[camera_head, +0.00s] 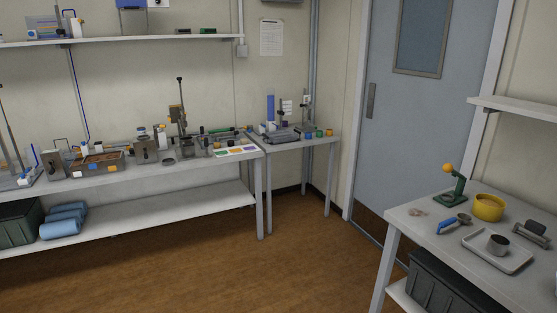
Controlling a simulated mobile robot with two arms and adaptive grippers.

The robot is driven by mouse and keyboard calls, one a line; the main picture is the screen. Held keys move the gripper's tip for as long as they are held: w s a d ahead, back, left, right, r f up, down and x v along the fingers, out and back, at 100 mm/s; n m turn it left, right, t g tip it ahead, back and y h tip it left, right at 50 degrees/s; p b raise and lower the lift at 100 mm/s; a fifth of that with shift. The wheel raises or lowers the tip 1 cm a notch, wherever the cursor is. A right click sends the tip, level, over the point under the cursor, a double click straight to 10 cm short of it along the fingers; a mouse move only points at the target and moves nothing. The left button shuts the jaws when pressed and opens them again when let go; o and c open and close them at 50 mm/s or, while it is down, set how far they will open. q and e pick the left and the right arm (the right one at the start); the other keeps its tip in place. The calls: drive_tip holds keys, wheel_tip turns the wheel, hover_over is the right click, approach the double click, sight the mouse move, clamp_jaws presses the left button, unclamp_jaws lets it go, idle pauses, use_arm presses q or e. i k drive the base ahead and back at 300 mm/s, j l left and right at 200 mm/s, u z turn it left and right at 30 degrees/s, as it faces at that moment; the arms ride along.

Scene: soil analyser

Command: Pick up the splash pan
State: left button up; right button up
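A shallow light-grey tray (513,266), which looks like the splash pan, lies flat on the white table at the right. A small dark metal cup (497,245) stands in it. Neither of my grippers shows in this view, and nothing is touching the tray.
On the right table (414,235) are a yellow bowl (488,208), a green stand with an orange knob (453,185), a blue-handled tool (450,224) and a dark device (531,235). Crowded benches (205,165) line the far wall. The brown floor (290,250) between is clear.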

sight(178, 31)
drive_tip(key=i, duration=2.2)
